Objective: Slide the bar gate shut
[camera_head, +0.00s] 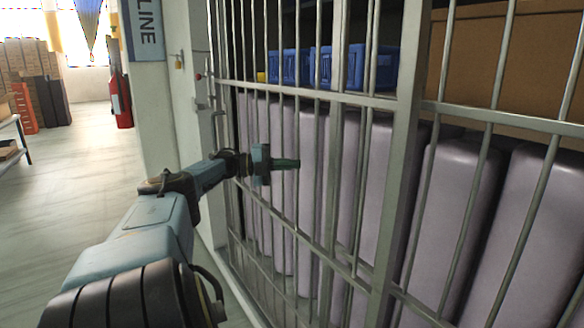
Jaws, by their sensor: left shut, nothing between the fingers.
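The bar gate (408,150) is a grey metal frame of upright bars with cross rails, filling the middle and right. Its left end is close to the pale wall post (203,140), where a small latch-like fitting shows; I cannot tell whether they touch. My left gripper (293,163) reaches in from the lower left and appears in front of the bars, left of the thick upright. Its fingers are shut and empty, pointing right. Whether they touch a bar is unclear. My right gripper is not in view.
Behind the bars stand several tall mauve padded blocks (312,190), with blue bins (340,67) and a brown box (480,55) above. Open floor (70,185) lies left, with a red object (122,103) and stacked boxes farther back.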

